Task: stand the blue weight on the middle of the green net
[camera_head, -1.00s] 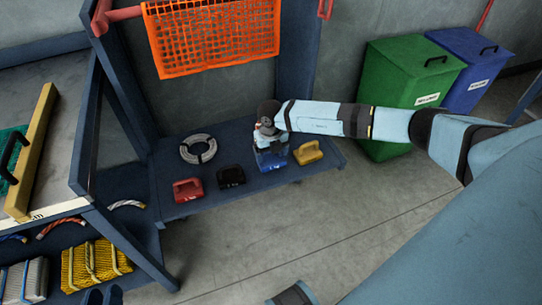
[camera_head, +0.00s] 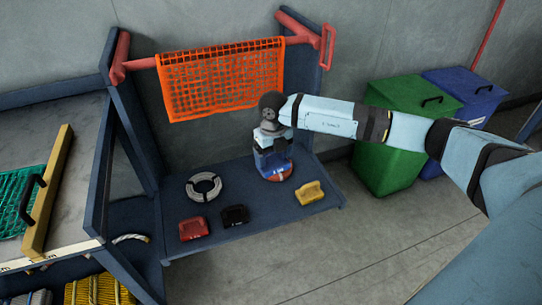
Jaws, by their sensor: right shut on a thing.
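The blue weight (camera_head: 273,165) is in my right gripper (camera_head: 271,146), which is shut on it. It is over the low blue shelf, and an orange-brown patch shows at its lower side. Whether it clears the shelf is hard to tell, and its top is hidden by the gripper. The green net (camera_head: 14,203) lies on the grey table at the far left, cut off by the picture edge. A yellow bar (camera_head: 51,187) with a black handle lies along its right side. My left gripper is not in view.
On the shelf (camera_head: 250,238) stand a red weight (camera_head: 193,228), a black weight (camera_head: 235,215), a yellow weight (camera_head: 309,192) and a grey rope coil (camera_head: 204,187). An orange net (camera_head: 222,80) hangs above on a red rail. Green (camera_head: 392,170) and blue bins stand at right.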

